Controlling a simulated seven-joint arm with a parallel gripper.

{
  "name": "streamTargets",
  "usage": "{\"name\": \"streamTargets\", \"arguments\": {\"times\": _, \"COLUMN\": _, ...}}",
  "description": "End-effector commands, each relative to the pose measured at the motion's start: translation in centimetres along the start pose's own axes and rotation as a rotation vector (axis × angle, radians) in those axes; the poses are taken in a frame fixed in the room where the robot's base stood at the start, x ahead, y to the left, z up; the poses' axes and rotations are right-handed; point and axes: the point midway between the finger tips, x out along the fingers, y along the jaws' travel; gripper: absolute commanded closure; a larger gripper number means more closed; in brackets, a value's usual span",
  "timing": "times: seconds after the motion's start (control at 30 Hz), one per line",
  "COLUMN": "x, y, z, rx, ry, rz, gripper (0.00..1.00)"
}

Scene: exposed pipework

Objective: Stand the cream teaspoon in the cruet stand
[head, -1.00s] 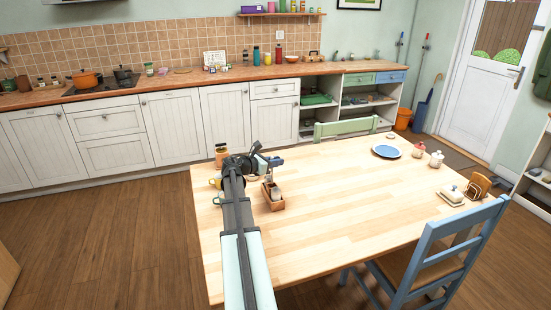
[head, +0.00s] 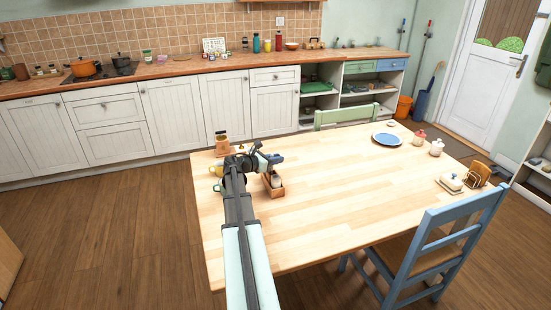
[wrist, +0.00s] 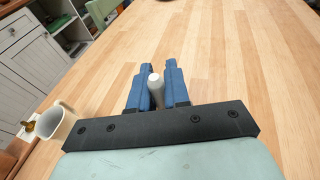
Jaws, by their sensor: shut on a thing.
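The cruet stand (head: 277,192) is a small open wooden box on the near left part of the table, with a pale cruet (head: 276,181) showing in it. My gripper (head: 276,159) has blue fingers and appears just above or behind the stand's far end. In the wrist view, my gripper (wrist: 157,95) is shut on the cream teaspoon (wrist: 156,88); only a pale, rounded length of it shows between the fingers. Its lower part is hidden behind the dark gripper body. I cannot tell whether the teaspoon touches the stand.
Beside my arm are a yellow mug (head: 216,169) and a jar with an orange-brown body (head: 222,148). A pale cup (wrist: 55,123) is left of my gripper in the wrist view. A blue plate (head: 387,139) lies at the far right. The table's middle is clear.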

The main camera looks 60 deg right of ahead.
Motion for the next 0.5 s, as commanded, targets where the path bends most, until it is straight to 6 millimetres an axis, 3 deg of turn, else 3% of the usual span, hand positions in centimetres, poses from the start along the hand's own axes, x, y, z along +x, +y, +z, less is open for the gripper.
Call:
{"name": "streamTargets", "arguments": {"times": 0.27, "x": 0.01, "y": 0.0, "z": -0.03, "rx": 0.0, "ry": 0.0, "rz": 0.0, "gripper": 1.0}}
{"name": "streamTargets", "arguments": {"times": 0.3, "x": 0.01, "y": 0.0, "z": -0.03, "rx": 0.0, "ry": 0.0, "rz": 0.0, "gripper": 0.8}}
{"name": "streamTargets", "arguments": {"times": 0.5, "x": 0.01, "y": 0.0, "z": -0.03, "rx": 0.0, "ry": 0.0, "rz": 0.0, "gripper": 0.61}}
